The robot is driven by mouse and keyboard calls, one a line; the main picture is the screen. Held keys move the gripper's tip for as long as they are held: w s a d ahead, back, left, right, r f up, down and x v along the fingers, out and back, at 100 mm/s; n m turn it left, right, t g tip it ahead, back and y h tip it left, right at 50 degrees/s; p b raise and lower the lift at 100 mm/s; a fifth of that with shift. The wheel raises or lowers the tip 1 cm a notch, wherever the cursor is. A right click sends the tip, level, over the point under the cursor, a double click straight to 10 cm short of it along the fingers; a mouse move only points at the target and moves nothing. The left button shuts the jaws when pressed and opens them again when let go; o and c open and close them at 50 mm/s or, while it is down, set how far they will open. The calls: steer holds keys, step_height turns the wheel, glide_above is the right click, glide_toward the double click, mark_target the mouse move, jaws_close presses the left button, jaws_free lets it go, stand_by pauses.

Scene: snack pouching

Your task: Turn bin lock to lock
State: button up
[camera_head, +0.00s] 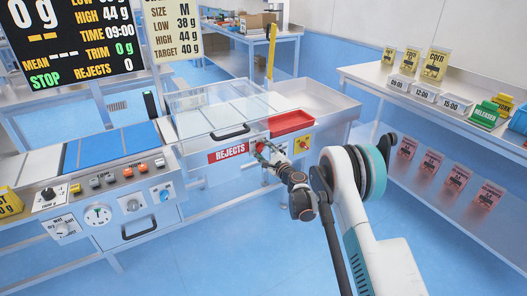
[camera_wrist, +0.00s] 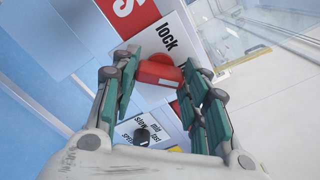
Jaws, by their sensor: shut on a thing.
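The bin lock is a red knob (camera_wrist: 158,73) in the wrist view, between my gripper's green-padded fingers. My gripper (camera_wrist: 163,64) is shut on it. A white label reading "lock" (camera_wrist: 168,36) lies just beyond the knob, partly covered by the fingers. I cannot tell whether the knob points at that word. In the head view my gripper (camera_head: 270,152) is at the front panel, right of the red "REJECTS" label (camera_head: 228,153) on the clear-lidded bin. The knob is mostly hidden there by the gripper.
A dark knob (camera_wrist: 142,135) with a slow, mid, fast label sits below the lock in the wrist view. A red tray (camera_head: 291,122) is above my gripper, and a yellow switch box (camera_head: 303,143) is close on its right. A shelf with pouches (camera_head: 428,163) stands farther right.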

steer(key=shift+n, duration=0.3)
steer(key=n, duration=1.7)
steer(key=shift+s+f, duration=0.1)
stand_by(0.5)
steer(key=o, duration=1)
steer(key=shift+o, duration=0.2)
steer(key=v, duration=1.2)
